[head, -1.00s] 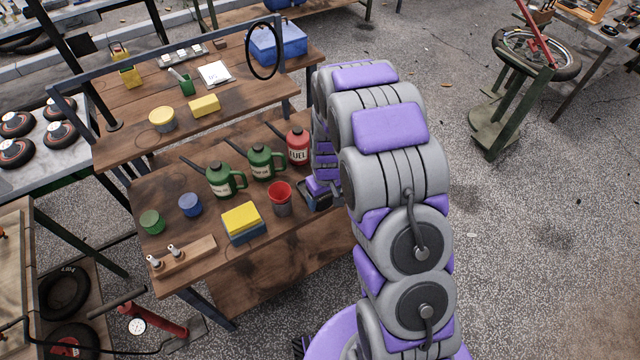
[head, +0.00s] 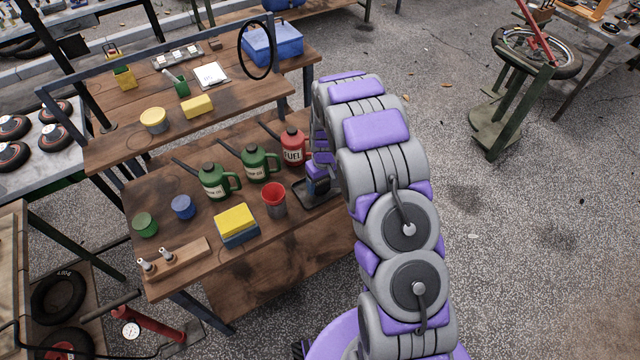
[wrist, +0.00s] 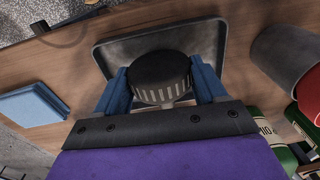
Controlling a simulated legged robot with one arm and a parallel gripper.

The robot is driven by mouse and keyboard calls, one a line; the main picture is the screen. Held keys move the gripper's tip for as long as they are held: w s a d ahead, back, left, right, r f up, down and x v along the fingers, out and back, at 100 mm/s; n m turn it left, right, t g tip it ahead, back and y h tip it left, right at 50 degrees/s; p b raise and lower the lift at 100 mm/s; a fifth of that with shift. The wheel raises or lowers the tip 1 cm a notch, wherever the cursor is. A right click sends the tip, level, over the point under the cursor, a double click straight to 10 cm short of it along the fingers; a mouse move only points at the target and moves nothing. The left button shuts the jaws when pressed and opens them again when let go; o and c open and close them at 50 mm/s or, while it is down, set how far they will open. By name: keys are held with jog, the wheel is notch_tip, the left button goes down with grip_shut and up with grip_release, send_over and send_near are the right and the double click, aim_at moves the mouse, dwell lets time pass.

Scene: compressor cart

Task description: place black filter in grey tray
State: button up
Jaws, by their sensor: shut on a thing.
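The black filter (wrist: 160,72) is a round, ribbed piece held between the two blue fingers of my gripper (wrist: 162,85). In the wrist view it is over the grey tray (wrist: 214,38), inside the tray's outline. I cannot tell whether its underside touches the tray floor. In the head view the tray (head: 330,203) sits at the right end of the lower wooden bench shelf, and my gripper (head: 318,182) is low over it. My arm partly hides the tray, and the filter cannot be made out there.
A red-topped grey cup (head: 274,200) stands just left of the tray. A red fuel can (head: 293,147) and green jugs (head: 260,164) stand behind. A yellow and blue block (head: 237,226) lies further left. A blue flat object (wrist: 32,105) lies left of the tray in the wrist view.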

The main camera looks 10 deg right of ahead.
jog(key=shift+d, duration=0.3)
jog(key=shift+a, duration=0.15)
jog(key=o, duration=0.7)
jog(key=shift+a, duration=0.25)
jog(key=shift+c, duration=0.2)
jog(key=o, duration=0.4)
jog(key=shift+a, duration=0.55)
jog(key=shift+d, duration=0.65)
jog(key=shift+d+r, duration=0.1)
jog(key=shift+r, duration=0.05)
notch_tip(320, 180, up, 11)
jog(key=shift+p, duration=1.1)
jog(key=s+r+m+g, duration=0.1)
jog(key=s+r+m, duration=0.1)
jog(key=s+r, duration=1.65)
jog(key=s+a+r+m+g, duration=0.1)
jog(key=s+r, duration=0.1)
jog(key=s, duration=2)
jog(key=shift+s+a+h, duration=0.2)
jog(key=shift+s+h, duration=0.1)
jog(key=shift+s, duration=0.05)
